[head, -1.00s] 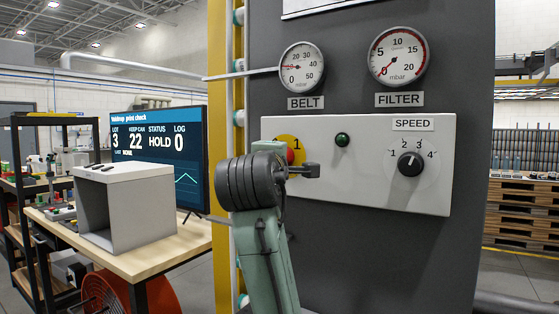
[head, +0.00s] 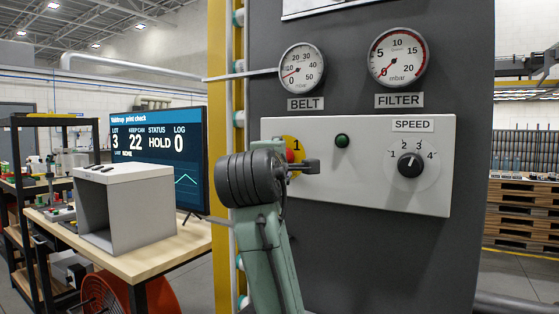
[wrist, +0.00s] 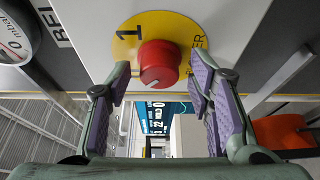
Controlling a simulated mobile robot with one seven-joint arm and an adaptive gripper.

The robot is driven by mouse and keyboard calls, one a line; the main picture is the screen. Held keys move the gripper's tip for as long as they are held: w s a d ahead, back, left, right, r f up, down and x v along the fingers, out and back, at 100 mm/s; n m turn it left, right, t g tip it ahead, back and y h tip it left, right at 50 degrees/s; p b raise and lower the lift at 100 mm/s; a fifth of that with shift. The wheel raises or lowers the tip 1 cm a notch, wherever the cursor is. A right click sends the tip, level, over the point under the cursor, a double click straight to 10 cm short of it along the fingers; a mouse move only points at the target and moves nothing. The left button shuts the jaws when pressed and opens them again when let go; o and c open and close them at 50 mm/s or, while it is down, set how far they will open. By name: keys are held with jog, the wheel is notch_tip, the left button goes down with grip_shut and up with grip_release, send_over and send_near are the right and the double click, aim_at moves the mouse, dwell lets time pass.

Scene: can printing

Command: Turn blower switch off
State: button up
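The blower switch is a red round knob (wrist: 159,64) on a yellow disc (wrist: 187,32) marked "1", with a partly hidden label. In the head view, the red knob (head: 290,156) shows only as a sliver behind my gripper. My gripper (wrist: 160,80) is open, with its purple-padded fingertips on either side of the knob. A gap shows between each fingertip and the knob in the wrist view. The knob's turned position is hard to tell. The gripper also shows in the head view (head: 305,166), in front of the panel's left end.
The pale panel (head: 360,190) also carries a dark green lamp (head: 342,140) and a black speed knob (head: 410,164). The belt gauge (head: 302,69) and filter gauge (head: 398,57) sit above. A workbench (head: 150,258) with a grey box (head: 125,212) and a screen (head: 155,155) stands left.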

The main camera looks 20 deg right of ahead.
jog(key=shift+s, duration=0.1)
jog(key=v, duration=1.2)
dwell(0.4)
